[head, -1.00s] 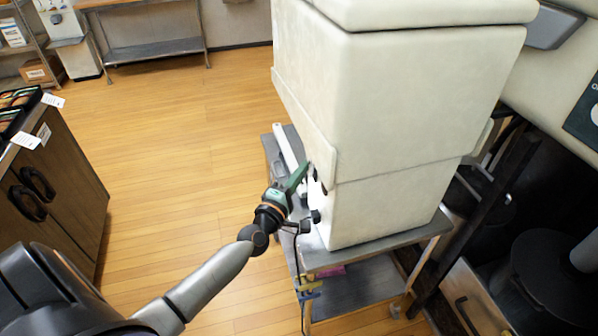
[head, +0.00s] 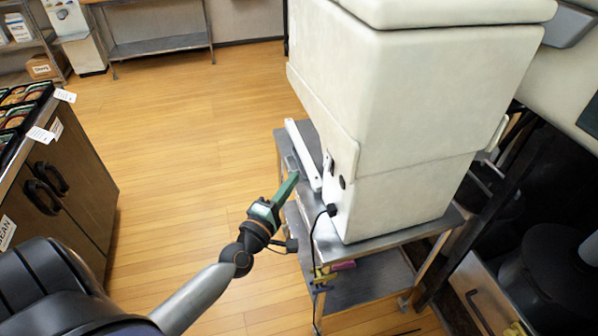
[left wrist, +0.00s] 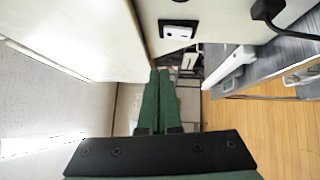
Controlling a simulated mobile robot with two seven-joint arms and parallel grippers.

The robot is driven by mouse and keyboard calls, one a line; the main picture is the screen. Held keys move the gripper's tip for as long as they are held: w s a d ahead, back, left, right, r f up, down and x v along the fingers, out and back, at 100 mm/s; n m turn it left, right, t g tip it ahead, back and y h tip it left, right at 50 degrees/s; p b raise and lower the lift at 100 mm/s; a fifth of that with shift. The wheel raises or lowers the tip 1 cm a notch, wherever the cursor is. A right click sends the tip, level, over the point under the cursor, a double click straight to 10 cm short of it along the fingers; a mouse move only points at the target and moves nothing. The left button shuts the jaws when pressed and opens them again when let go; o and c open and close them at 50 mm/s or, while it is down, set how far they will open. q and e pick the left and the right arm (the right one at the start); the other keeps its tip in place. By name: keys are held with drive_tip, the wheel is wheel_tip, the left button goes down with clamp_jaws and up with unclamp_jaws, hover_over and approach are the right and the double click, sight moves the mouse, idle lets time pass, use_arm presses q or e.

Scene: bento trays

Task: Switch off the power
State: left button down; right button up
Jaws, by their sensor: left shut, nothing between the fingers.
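A large cream machine (head: 400,120) stands on a metal cart. On its left side, low down, a small power switch (head: 329,164) shows, with a black round part and a black plug with a cord (head: 331,210) below it. I cannot tell which way the rocker is set. My left gripper (head: 293,178) has its green fingers shut and empty, left of the switch and apart from the machine. The right gripper is not in view.
The metal cart (head: 385,236) carries a white bar (head: 303,155) beside the machine. A wooden cabinet (head: 75,180) with bento trays on top is at the left. Dark equipment stands at the right. The wooden floor between cabinet and cart is open.

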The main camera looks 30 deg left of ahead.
use_arm(q)
drive_tip(key=shift+s+d+r, duration=0.1)
drive_tip(key=shift+s+r, duration=0.1)
drive_tip(key=shift+s, duration=1.4)
drive_tip(key=s+d+f+m+g+h, duration=0.2)
drive_tip(key=s+d+f+m+g, duration=0.2)
drive_tip(key=s+d+f+m, duration=0.3)
drive_tip(key=s+d+f+m+g+h, duration=0.2)
drive_tip(key=s+d+f+m+g, duration=0.3)
drive_tip(key=s+f+m, duration=0.5)
wheel_tip(320, 180, down, 4)
drive_tip(key=d+m, duration=0.2)
drive_tip(key=m, duration=0.3)
drive_tip(key=shift+d+g, duration=0.15)
drive_tip(key=shift+g, duration=0.15)
drive_tip(key=shift+w+r, duration=0.1)
